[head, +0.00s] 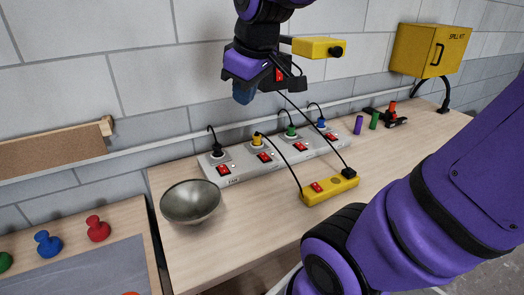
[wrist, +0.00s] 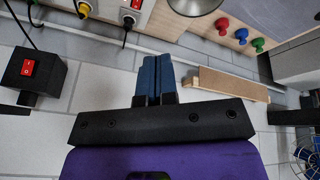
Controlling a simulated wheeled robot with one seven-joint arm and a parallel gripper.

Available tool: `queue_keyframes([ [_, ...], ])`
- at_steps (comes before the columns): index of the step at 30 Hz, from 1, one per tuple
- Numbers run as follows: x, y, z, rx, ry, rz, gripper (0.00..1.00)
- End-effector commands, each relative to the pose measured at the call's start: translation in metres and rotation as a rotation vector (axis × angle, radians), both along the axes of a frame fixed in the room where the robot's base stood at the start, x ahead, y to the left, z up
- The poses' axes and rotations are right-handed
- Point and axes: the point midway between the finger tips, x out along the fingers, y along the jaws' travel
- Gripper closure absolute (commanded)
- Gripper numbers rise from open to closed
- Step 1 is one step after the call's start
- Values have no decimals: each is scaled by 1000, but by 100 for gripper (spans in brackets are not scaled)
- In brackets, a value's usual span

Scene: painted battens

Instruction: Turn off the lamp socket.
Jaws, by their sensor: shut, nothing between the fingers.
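A pale power strip (head: 240,178) lies along the back of the bench with several sockets, each beside a red rocker switch. Its plugs are black (head: 217,152), yellow (head: 257,141), green (head: 291,131) and blue (head: 321,123).
A yellow socket block (head: 330,191) with a red switch lies in front of the strip. A metal bowl (head: 190,202) stands by its left end. A black box (wrist: 33,78) with a red switch and cord shows in the wrist view. A yellow cabinet (head: 430,50) is far right.

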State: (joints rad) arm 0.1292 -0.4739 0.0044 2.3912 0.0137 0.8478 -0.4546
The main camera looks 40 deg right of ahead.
Motion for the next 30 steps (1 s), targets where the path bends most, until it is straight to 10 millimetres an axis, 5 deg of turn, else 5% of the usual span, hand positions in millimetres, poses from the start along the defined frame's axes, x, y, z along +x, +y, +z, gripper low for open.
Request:
queue_keyframes([
  [8, 83, -57, -30, -110, 101, 265, 100],
  [18, 162, -149, -103, -195, 205, 614, 100],
  [24, 189, -203, -157, -219, 246, 805, 100],
  [30, 200, -236, -194, -231, 266, 926, 100],
])
